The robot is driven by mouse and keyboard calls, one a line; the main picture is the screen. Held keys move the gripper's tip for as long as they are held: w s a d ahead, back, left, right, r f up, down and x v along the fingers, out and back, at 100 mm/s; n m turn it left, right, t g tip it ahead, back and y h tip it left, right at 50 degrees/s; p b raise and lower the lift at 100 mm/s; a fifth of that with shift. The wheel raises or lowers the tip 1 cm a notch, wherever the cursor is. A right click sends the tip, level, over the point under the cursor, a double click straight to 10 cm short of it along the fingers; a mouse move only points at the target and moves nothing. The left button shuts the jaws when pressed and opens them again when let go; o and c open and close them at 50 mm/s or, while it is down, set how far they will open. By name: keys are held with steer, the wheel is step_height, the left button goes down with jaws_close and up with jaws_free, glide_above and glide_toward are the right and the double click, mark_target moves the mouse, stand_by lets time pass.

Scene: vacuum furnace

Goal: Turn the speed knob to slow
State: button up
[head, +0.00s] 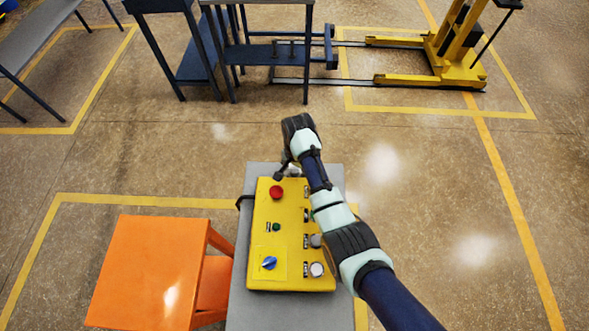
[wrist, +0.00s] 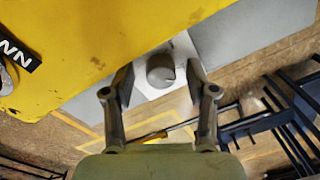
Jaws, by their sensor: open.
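A yellow control panel (head: 265,213) lies on a grey stand, with a red button, a small green button and a blue knob (head: 269,263) on its face. Two grey knobs, one of them at the near right (head: 317,269), sit along its right side beside small black labels. My gripper (head: 286,172) is over the panel's far end. In the wrist view it is open (wrist: 160,92), with a grey round knob (wrist: 161,70) on a white plate between its fingers, contact unclear. Which knob is the speed knob, and its setting, cannot be read. My arm hides part of the panel's right side.
An orange table (head: 150,270) stands close at the left. Dark blue benches (head: 270,55) and a yellow lift (head: 455,50) stand at the back. The floor to the right is clear.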

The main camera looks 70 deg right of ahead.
jaws_close()
steer(key=shift+r, duration=0.1)
steer(key=shift+n+p, duration=0.35)
steer(key=shift+n, duration=0.05)
steer(key=shift+r+n+p, duration=0.15)
steer(key=shift+n+p, duration=0.6)
steer(key=shift+n, duration=0.15)
steer(key=n+p, duration=0.2)
steer(key=n, duration=0.2)
steer(key=shift+n, duration=0.3)
steer(key=n+p, duration=0.1)
steer(key=n, duration=0.3)
steer(key=shift+d, duration=0.15)
steer(key=n, duration=0.4)
steer(key=shift+n+y, duration=0.3)
steer(key=shift+f, duration=0.2)
